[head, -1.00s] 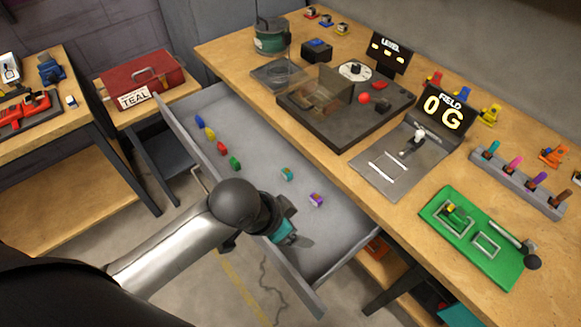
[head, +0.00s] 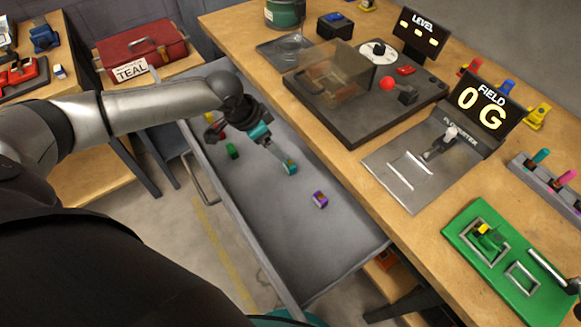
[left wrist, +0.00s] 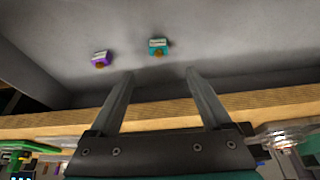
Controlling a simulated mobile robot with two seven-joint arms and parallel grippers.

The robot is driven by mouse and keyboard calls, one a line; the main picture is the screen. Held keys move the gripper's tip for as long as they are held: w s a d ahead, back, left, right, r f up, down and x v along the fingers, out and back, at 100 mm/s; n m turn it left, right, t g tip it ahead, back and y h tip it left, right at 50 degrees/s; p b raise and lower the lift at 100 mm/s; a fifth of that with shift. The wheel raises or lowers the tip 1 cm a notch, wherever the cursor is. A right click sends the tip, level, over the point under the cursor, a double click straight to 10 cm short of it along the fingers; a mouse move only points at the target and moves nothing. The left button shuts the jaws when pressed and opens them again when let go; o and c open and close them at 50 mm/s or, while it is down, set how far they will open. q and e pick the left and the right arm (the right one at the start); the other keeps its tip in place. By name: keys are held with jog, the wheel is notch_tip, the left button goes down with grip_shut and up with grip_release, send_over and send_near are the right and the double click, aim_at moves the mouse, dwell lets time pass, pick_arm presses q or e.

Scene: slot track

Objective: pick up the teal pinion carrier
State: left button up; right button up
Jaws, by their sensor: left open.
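The teal pinion carrier (head: 291,167) is a small teal block with an orange-brown part, lying on the grey drawer floor. In the left wrist view the teal carrier (left wrist: 158,45) lies just beyond the fingertips, roughly centred between them. My left gripper (head: 281,158) reaches down over the drawer, its fingers close to the teal carrier and partly overlapping it in the head view. In the left wrist view the left gripper (left wrist: 159,74) is open, with nothing between its fingers. My right gripper is not seen.
A purple carrier (head: 320,200) lies nearby, to the right of the teal one. A green piece (head: 232,151) lies at the left, partly near my arm. The open drawer's rim (head: 256,258) and the wooden bench edge (head: 350,178) bound the space. The drawer's near end is clear.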

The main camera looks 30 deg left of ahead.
pick_arm(q)
jog(key=b, duration=0.2)
send_over(290, 164)
jog(key=s+a, duration=0.2)
jog(key=f, duration=0.5)
jog(key=shift+w+d+f, duration=0.1)
jog(key=shift+d+f, duration=0.1)
jog(key=shift+f, duration=0.1)
jog(key=b+x, duration=0.1)
jog(key=x, duration=0.2)
jog(key=shift+d+f, duration=0.1)
jog(key=shift+f, duration=0.15)
jog(key=shift+w+d+f+b, duration=0.2)
jog(key=shift+f+b, duration=0.25)
jog(key=shift+f, duration=0.2)
jog(key=c, duration=0.7)
grip_shut()
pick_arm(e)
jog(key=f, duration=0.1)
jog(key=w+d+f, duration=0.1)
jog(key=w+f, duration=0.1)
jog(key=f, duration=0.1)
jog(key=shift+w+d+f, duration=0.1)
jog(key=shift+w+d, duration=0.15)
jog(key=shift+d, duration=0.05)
